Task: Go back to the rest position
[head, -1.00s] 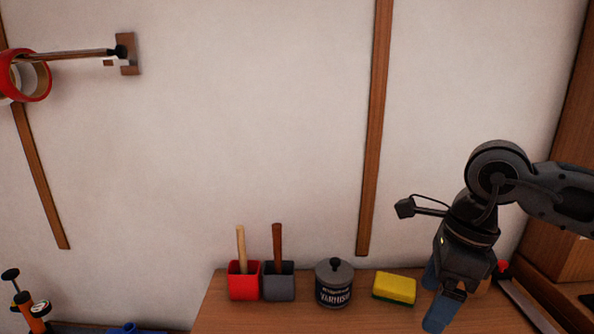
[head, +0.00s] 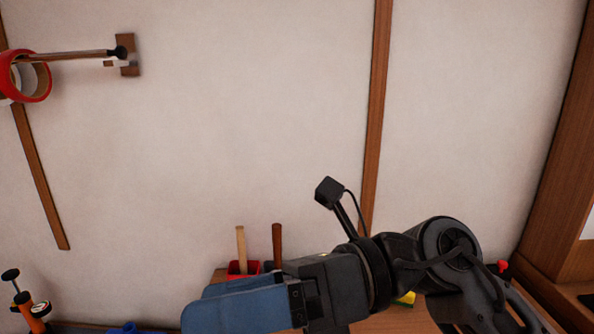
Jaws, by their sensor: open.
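My gripper (head: 195,312) is in the lower middle of the head view, with blue fingers pointing left. No object shows between the fingers. The fingers and wrist pass in front of the shelf and its things. My arm comes in from the lower right, with a small camera on a stalk above the wrist.
A wooden shelf (head: 420,318) runs along the bottom. A red cup (head: 236,268) with wooden handles is partly hidden behind my gripper. Only a corner of a yellow sponge (head: 408,299) shows. A red tape roll (head: 38,78) hangs from a wall peg (head: 85,55).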

